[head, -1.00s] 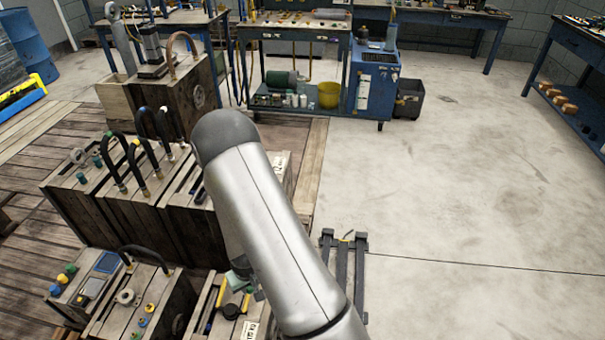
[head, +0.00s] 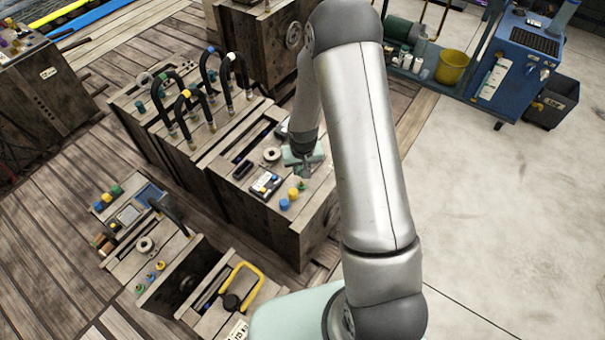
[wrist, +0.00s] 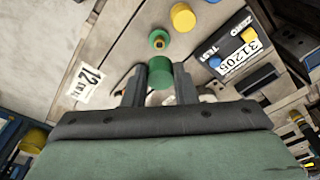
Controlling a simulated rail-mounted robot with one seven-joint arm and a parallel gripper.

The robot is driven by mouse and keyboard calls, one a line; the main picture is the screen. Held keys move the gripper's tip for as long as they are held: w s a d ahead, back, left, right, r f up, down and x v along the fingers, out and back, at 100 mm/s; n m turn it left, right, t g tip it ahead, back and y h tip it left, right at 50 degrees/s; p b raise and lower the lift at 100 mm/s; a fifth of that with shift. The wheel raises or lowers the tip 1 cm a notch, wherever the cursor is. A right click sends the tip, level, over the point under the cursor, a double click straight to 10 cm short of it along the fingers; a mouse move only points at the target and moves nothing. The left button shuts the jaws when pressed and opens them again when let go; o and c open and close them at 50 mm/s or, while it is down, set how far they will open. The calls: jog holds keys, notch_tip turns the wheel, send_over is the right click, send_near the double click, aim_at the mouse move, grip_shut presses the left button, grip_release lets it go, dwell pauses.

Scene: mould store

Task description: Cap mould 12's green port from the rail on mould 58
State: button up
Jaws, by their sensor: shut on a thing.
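My gripper (wrist: 160,90) is shut on a green cap (wrist: 160,72) in the wrist view. A green port (wrist: 159,40) with a brass-coloured centre lies just beyond the cap in the picture, apart from it, uncovered. It is on a wooden mould top bearing a "12" label (wrist: 85,82). A yellow round fitting (wrist: 183,16) is beside the port. In the head view my gripper (head: 303,165) is low over the right end of mould 12 (head: 290,235); the held cap is hard to make out there. No label reading 58 is legible.
A small meter box (wrist: 238,50) sits right of the port. In the head view, several black hoses (head: 210,85) arch over the moulds to the left. A mould with a yellow handle (head: 245,285) and a row of coloured caps (head: 107,197) are in front.

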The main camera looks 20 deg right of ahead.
aim_at(302, 183)
jog(key=shift+f+b, duration=0.35)
jog(key=shift+f, duration=0.2)
jog(key=shift+f+b, duration=1)
jog(key=shift+f, duration=0.9)
jog(key=shift+f+b, duration=1.05)
jog(key=shift+b, duration=0.25)
dwell(0.3)
jog(key=o, duration=1)
jog(key=shift+o, duration=0.2)
jog(key=shift+r, duration=0.15)
notch_tip(302, 183, up, 17)
jog(key=s, duration=0.2)
jog(key=shift+s, duration=0.1)
